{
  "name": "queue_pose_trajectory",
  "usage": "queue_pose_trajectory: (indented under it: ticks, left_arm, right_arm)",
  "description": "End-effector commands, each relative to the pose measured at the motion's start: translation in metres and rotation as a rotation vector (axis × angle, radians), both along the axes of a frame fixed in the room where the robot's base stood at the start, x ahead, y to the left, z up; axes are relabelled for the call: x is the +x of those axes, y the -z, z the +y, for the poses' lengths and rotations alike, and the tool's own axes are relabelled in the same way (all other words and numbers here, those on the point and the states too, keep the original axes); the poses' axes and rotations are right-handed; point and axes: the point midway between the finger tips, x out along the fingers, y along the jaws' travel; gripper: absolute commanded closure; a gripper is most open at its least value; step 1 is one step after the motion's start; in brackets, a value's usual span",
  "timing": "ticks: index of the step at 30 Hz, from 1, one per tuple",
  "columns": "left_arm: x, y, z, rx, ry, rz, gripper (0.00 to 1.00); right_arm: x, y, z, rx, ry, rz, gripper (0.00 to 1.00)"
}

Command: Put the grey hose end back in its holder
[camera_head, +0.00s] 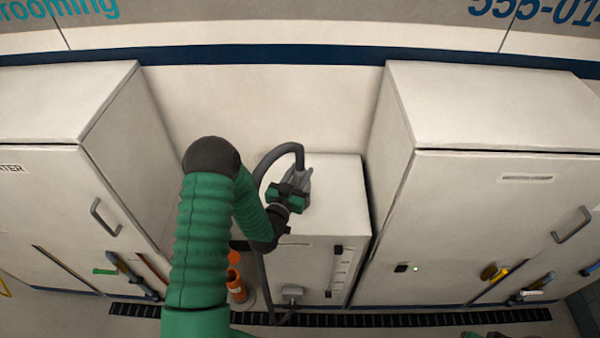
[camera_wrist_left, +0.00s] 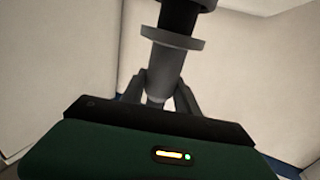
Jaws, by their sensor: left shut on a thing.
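My left gripper (camera_head: 297,185) is over the top of the small white cabinet (camera_head: 338,190), shut on the grey hose end (camera_wrist_left: 160,88). In the left wrist view the dark fingers (camera_wrist_left: 158,92) close on either side of the hose end, below its round collar (camera_wrist_left: 172,38). The dark hose (camera_head: 285,151) arches up from the hose end and drops to the left behind my arm. A grey fitting (camera_head: 292,292) sits low on the cabinet front; I cannot tell if it is the holder. My right gripper is not in view.
Tall white cabinets stand at the left (camera_head: 50,200) and right (camera_head: 480,220) of the small one. Orange cones (camera_head: 236,283) stand on the floor beside my left arm. A dark floor grate (camera_head: 420,319) runs along the front.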

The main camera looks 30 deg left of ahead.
Motion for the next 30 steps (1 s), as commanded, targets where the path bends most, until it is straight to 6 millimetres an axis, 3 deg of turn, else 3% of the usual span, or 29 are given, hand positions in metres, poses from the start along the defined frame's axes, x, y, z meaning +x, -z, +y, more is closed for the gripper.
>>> queue_pose_trajectory:
  ticks: [19, 20, 25, 30]
  left_arm:
    - [0.0003, 0.0098, 0.0000, 0.000, 0.000, -0.002, 1.00]
    - [0.0003, 0.0091, 0.0000, 0.000, 0.000, -0.002, 0.60]
    - [0.0003, 0.0092, 0.0000, 0.000, 0.000, -0.001, 0.38]
    - [0.0003, 0.0095, 0.0001, 0.000, 0.000, -0.001, 0.38]
  right_arm:
    - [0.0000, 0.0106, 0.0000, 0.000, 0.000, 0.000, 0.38]
    - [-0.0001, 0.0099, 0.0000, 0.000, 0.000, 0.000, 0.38]
    - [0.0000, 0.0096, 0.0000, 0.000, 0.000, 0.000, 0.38]
    - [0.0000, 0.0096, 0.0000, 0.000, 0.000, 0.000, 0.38]
